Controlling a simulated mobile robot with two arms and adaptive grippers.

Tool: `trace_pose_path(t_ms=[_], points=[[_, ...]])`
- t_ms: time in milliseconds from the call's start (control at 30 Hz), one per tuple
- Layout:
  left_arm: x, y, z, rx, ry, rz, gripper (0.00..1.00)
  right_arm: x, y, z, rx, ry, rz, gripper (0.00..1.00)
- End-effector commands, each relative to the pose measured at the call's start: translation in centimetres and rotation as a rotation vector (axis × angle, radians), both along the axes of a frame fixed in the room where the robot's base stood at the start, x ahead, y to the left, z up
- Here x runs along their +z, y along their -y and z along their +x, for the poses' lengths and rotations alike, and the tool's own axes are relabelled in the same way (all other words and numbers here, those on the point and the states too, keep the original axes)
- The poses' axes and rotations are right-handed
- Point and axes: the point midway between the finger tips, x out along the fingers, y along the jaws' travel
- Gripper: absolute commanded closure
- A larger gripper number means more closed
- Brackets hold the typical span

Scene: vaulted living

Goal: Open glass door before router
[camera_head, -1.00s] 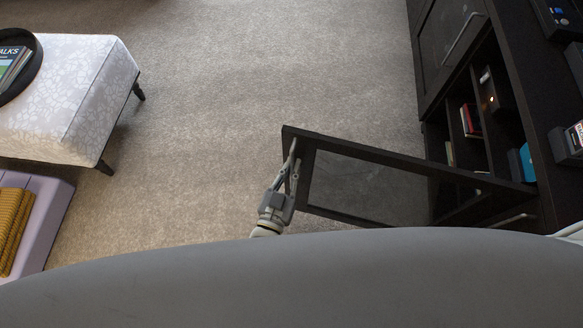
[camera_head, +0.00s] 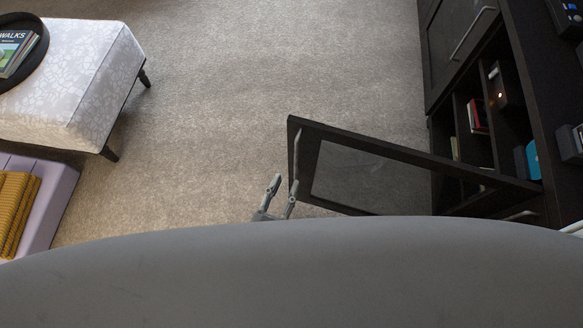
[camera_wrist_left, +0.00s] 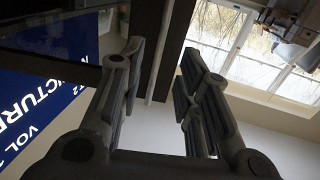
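The glass door (camera_head: 365,175) is a dark frame around a clear pane and stands swung wide out from the dark cabinet (camera_head: 525,110). Its pale bar handle (camera_head: 297,152) is near the free edge. My left gripper (camera_head: 283,184) is open beside the lower end of the handle, with its fingers apart and nothing clamped. In the left wrist view the open fingers (camera_wrist_left: 165,75) show with the door's dark edge and the pale handle (camera_wrist_left: 160,55) beyond the gap between them. A dark box with a small light (camera_head: 503,88), perhaps the router, sits in the cabinet. My right gripper is out of view.
A second glass door (camera_head: 455,40) on the cabinet is shut. Books (camera_head: 477,117) stand on the shelves. A patterned ottoman (camera_head: 85,80) with a dark tray and a lilac piece (camera_head: 60,195) are at the left. Carpet between is clear.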

Motion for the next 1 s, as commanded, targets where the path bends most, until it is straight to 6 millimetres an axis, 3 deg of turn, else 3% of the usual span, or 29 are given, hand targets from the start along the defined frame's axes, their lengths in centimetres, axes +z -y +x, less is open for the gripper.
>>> trace_pose_path(t_ms=[100, 300, 867, 1000], points=[[0.0, -0.9, -1.8, 0.000, -0.002, 0.001, 0.69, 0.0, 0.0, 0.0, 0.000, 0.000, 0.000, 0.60], [0.0, -1.4, -3.1, 0.001, 0.001, 0.000, 0.69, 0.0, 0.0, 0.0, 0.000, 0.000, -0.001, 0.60], [0.0, -1.5, -3.2, 0.001, 0.001, 0.000, 0.69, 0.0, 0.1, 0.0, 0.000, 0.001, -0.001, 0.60], [-1.0, -1.8, -2.9, 0.001, -0.036, 0.019, 0.69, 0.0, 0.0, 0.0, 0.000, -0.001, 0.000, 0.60]])
